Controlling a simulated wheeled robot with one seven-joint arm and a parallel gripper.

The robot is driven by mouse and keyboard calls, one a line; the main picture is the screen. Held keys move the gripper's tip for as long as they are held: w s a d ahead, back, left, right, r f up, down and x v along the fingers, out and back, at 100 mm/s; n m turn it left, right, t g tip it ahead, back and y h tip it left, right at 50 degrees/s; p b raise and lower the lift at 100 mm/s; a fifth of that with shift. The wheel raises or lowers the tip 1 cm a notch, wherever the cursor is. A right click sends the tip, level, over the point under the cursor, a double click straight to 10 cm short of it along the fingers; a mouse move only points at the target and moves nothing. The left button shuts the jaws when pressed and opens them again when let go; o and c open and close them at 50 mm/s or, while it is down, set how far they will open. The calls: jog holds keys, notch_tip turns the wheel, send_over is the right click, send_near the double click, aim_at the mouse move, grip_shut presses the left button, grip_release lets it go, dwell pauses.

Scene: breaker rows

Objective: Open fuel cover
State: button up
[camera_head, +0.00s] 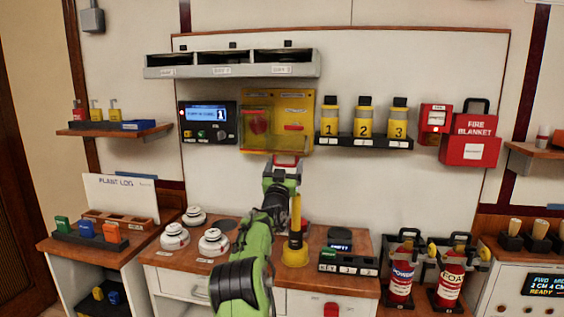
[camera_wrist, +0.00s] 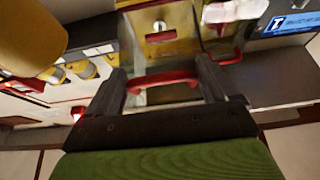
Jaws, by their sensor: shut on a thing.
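A yellow panel (camera_head: 296,100) on the back wall has two side-by-side bays; their labels are too small to read. The left bay has a see-through cover (camera_head: 257,128) with a red shape behind it. My gripper (camera_head: 286,161) is at the panel's lower edge. In the wrist view my gripper (camera_wrist: 163,84) has a red handle (camera_wrist: 162,78) spanning between its fingers and is shut on it. The yellow panel (camera_wrist: 165,28) shows just beyond the fingers. A second red handle (camera_wrist: 231,57) lies to the right, clear of the fingers. Whether the held cover is raised cannot be told.
A control box with a blue display (camera_head: 207,114) is left of the panel. A shelf with yellow numbered bottles (camera_head: 363,122) is to the right. A yellow cone-based tool (camera_head: 295,250) stands on the counter below.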

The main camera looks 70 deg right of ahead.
jog(key=shift+d+f+b, duration=0.15)
jog(key=shift+f+b, duration=0.1)
jog(key=shift+f, duration=0.45)
jog(key=shift+d+f+b, duration=0.1)
jog(key=shift+f+b, duration=0.1)
jog(key=shift+f, duration=0.5)
jog(key=o, duration=1.2)
jog(key=shift+o, duration=0.4)
jog(key=shift+d+f, duration=0.1)
jog(key=shift+d, duration=0.15)
jog(key=b+v, duration=0.3)
jog(key=v, duration=1.2)
jog(key=shift+a+b, duration=0.35)
jog(key=shift+a, duration=0.1)
